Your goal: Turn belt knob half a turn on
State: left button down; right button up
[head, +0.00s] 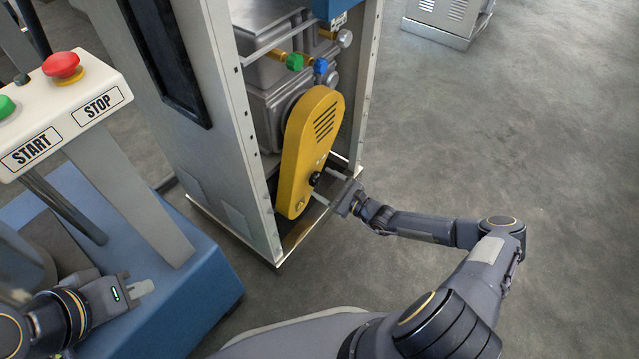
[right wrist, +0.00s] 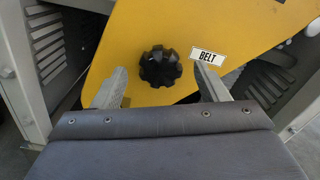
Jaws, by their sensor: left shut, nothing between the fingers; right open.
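The belt knob (right wrist: 160,67) is black and lobed. It sits on the yellow belt cover (right wrist: 210,30), beside a white label reading BELT (right wrist: 209,57). In the head view the knob (head: 316,179) is small and dark, low on the yellow cover (head: 308,140). My right gripper (head: 325,187) is open in front of the cover, its fingers pointing at the knob. In the right wrist view its two fingers (right wrist: 160,88) stand on either side of and below the knob, with gaps to it. My left gripper (head: 146,287) is shut and empty at the lower left.
The grey cabinet frame (head: 228,120) surrounds the cover, with pipes and green (head: 294,62) and blue (head: 320,66) knobs above. A START/STOP panel (head: 60,115) with a red button (head: 62,67) stands at left on a blue base (head: 170,290).

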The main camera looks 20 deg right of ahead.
jog(key=shift+x, duration=1.15)
jog(key=c, duration=1)
jog(key=shift+m, duration=0.3)
